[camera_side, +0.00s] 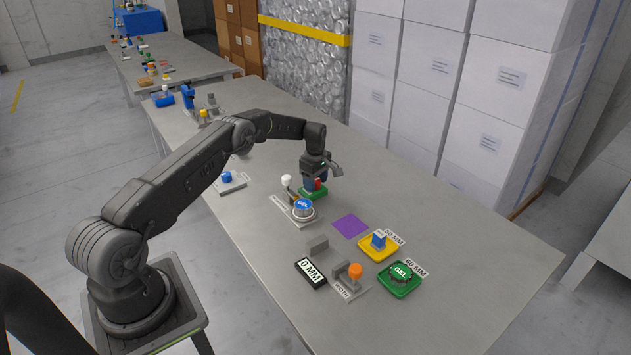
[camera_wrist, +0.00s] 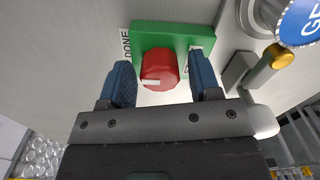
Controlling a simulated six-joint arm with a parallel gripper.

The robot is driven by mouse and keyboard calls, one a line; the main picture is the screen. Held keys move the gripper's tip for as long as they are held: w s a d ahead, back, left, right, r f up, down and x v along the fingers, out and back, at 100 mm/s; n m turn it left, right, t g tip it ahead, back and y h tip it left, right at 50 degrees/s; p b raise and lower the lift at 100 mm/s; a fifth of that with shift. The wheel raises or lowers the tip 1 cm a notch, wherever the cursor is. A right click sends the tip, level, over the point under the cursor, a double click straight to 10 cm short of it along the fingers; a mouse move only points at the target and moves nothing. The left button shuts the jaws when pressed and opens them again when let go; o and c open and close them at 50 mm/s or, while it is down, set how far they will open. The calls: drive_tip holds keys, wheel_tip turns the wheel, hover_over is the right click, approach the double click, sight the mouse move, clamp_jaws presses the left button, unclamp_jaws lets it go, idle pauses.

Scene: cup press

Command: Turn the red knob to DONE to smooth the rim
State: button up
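The red knob (camera_wrist: 159,68) sits on a green base (camera_wrist: 172,29) in the wrist view, with the word DONE (camera_wrist: 126,46) beside the base at the left. The knob bears a white pointer mark (camera_wrist: 152,82). My gripper (camera_wrist: 163,80) is open, with one blue finger on each side of the knob and a visible gap to each. In the side view my gripper (camera_side: 316,178) is low over the green base (camera_side: 313,193), and the red knob (camera_side: 318,184) is partly hidden by it. The label at the base's right is mostly hidden by a finger.
A press with a blue GEL disc (camera_side: 303,204) and a white-knobbed handle (camera_side: 286,180) stands close to the green base. A purple square (camera_side: 350,226), a yellow tray (camera_side: 378,254), a green GEL tray (camera_side: 400,279), a 0 MM display (camera_side: 311,272) and an orange-knobbed fixture (camera_side: 355,271) lie nearer the camera.

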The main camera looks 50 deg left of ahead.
sight(316, 180)
drive_tip(key=shift+o, duration=0.4)
wheel_tip(316, 180, up, 14)
idle(0.3)
drive_tip(key=shift+f, duration=0.1)
